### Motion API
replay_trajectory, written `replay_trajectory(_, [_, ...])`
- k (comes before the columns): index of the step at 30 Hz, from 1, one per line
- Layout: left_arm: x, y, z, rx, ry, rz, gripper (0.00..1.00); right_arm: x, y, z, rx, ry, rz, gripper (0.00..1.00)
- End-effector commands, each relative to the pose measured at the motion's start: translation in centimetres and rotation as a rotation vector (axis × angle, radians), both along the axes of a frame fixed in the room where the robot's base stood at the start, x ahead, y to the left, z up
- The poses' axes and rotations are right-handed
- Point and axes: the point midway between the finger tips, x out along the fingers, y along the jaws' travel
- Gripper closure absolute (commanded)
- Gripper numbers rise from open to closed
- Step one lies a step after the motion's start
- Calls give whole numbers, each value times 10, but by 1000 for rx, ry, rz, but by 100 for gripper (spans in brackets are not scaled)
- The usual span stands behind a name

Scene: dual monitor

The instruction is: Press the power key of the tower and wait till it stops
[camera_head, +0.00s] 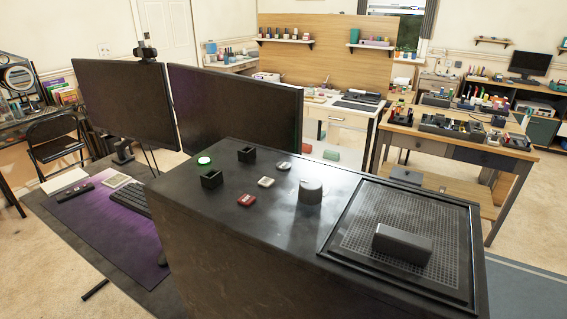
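The black tower (270,243) stands close in front of me with its flat top in full view. On its top are a green-topped round piece (204,161), two small black square pieces (212,179), a red piece (247,200), small white-topped pieces (266,182) and a grey cylinder (311,191). I cannot tell which of these is the power key. A mesh panel (372,215) fills the right of the top, with a dark grey block (403,244) on it. Neither of my grippers is in view.
Two dark monitors (125,98) (235,108) stand behind and left of the tower. A purple mat (108,222) with a keyboard (137,199) lies on the desk at left. A wooden workbench (460,150) with tools stands at the back right. Air above the tower is clear.

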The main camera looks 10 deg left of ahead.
Motion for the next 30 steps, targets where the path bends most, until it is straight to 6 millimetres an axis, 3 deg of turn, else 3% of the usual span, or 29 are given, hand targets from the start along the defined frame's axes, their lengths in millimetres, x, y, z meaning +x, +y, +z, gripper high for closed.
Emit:
replay_trajectory(1, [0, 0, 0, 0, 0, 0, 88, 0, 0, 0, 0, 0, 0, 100])
replay_trajectory(3, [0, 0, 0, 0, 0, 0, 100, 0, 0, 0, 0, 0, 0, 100])
replay_trajectory(30, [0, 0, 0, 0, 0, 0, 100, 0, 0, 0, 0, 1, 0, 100])
